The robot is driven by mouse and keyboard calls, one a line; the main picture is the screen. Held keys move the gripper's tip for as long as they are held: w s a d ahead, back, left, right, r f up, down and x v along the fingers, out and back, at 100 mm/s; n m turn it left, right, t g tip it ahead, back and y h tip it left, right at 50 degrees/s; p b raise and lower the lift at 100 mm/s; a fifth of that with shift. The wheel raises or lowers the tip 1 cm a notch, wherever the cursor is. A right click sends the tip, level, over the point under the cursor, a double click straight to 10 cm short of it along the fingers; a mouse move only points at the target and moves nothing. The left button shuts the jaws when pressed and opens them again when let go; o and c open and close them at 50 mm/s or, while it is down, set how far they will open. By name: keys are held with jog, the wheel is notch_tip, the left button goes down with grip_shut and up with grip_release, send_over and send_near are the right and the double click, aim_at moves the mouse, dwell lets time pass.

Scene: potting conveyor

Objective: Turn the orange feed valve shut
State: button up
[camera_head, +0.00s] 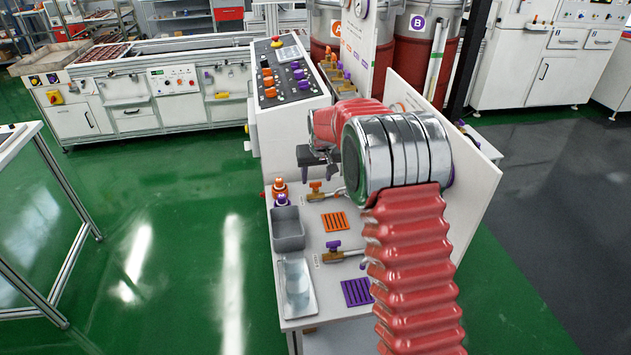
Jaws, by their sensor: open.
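An orange-handled valve (316,187) sits on a brass body and pipe on the white bench, behind an orange slotted grate (334,222). A similar purple-handled valve (333,246) is nearer the front, by a purple slotted grate (357,292). My gripper (312,158) is small and dark in the view, above and just behind the orange valve in the picture, apart from it as far as I can see. It is open and seems empty. My red-sleeved arm with its metal joint hides part of the gripper and the right side of the bench.
A grey bin (288,230) and a metal tray (298,288) stand at the bench's left edge. Small orange and purple fittings (280,190) stand behind the bin. A control panel (281,72) and an upright white board (478,170) bound the bench. Green floor lies free at left.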

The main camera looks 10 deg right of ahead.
aim_at(316, 183)
jog(key=shift+x, duration=1.7)
jog(key=shift+c, duration=0.4)
jog(key=c, duration=1)
jog(key=shift+o, duration=0.2)
